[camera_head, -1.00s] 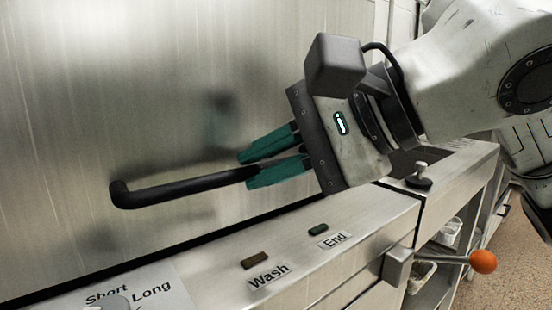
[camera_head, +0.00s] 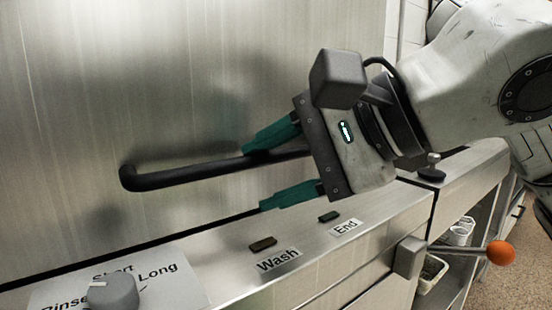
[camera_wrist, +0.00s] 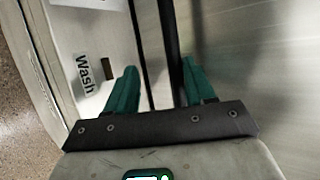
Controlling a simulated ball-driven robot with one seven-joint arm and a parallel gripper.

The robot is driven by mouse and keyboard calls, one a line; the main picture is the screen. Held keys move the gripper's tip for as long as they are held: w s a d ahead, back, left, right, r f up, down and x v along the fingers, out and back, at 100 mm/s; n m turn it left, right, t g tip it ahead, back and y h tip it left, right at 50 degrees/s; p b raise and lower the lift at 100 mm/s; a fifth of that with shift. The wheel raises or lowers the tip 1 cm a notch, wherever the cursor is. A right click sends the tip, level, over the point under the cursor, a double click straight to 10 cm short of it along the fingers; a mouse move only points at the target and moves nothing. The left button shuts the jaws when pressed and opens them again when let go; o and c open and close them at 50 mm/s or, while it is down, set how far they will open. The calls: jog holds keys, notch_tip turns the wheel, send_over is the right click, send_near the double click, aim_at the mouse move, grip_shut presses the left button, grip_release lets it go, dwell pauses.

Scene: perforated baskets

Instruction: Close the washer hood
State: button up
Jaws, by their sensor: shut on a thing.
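The washer hood (camera_head: 150,90) is a large brushed-steel panel; its lower edge runs along a dark line just above the control ledge. A black bar handle (camera_head: 190,176) sticks out from the hood low down. My gripper (camera_head: 268,167) has its green fingers spread apart, one at the handle's upper side and one well below it. In the wrist view, the handle (camera_wrist: 170,45) runs between the fingers (camera_wrist: 158,90), nearer the right one, with a clear gap to the left one. The handle's right end is hidden behind my gripper.
An orange-knobbed lever (camera_head: 500,253) sticks out at right.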

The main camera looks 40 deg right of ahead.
dwell(0.4)
jog(key=shift+s+d+r+p, duration=0.15)
jog(key=shift+s+r+p, duration=0.2)
jog(key=p+v, duration=0.3)
jog(key=v, duration=0.6)
jog(key=shift+s+d+r, duration=0.15)
jog(key=shift+s+d, duration=0.1)
jog(key=shift+s, duration=0.1)
